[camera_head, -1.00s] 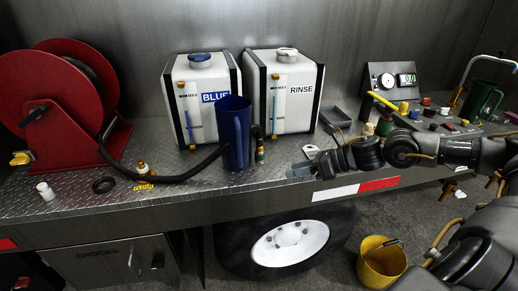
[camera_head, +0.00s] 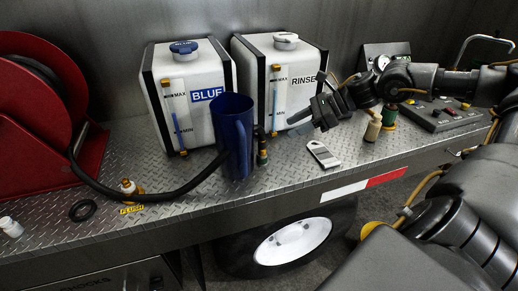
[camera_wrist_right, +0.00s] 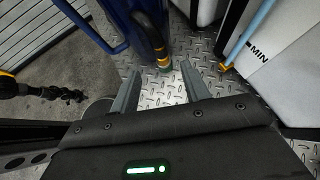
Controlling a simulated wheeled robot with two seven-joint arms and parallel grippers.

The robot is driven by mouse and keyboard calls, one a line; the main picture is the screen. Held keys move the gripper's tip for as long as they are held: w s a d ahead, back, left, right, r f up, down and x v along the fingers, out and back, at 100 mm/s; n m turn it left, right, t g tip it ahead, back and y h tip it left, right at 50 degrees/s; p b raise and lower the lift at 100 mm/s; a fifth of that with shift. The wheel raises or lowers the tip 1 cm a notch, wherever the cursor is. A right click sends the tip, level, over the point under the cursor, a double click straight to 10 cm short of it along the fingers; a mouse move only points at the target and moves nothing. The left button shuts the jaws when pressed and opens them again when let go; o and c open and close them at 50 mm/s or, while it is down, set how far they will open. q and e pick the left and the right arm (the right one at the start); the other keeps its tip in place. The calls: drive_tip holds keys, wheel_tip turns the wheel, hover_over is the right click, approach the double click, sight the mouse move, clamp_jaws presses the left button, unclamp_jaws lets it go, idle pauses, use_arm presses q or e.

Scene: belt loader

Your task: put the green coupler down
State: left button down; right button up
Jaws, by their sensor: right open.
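The green coupler (camera_head: 262,153) is a small upright fitting with a brass band and a dark upper part. It stands on the diamond-plate deck just right of the blue jug (camera_head: 231,135), in front of the two white tanks. My right gripper (camera_head: 299,117) is to the right of the coupler, with its fingers pointing left towards it. In the right wrist view the coupler (camera_wrist_right: 163,60) is beyond the fingertips of my open right gripper (camera_wrist_right: 160,85), with bare deck between the jaws. The jaws hold nothing.
The BLUE tank (camera_head: 185,100) and RINSE tank (camera_head: 280,75) stand behind. A grey-white tag (camera_head: 323,155) lies right of the coupler. A black hose (camera_head: 150,197) runs from the red reel (camera_head: 40,130) towards the jug.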

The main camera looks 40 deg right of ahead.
sight(265, 139)
drive_tip(key=p+x, duration=0.3)
drive_tip(key=x, duration=0.2)
drive_tip(key=shift+w+a+f, duration=0.1)
drive_tip(key=shift+w+a, duration=0.2)
drive_tip(key=shift+a, duration=0.05)
drive_tip(key=p+x, duration=0.1)
drive_tip(key=x, duration=0.2)
drive_tip(key=shift+f+p, duration=0.15)
drive_tip(key=shift+p, duration=0.25)
drive_tip(key=shift+w+a+f, duration=0.25)
drive_tip(key=shift+f, duration=0.15)
use_arm(q)
wheel_tip(265, 139, up, 5)
drive_tip(key=shift+r, duration=0.1)
use_arm(e)
clamp_jaws()
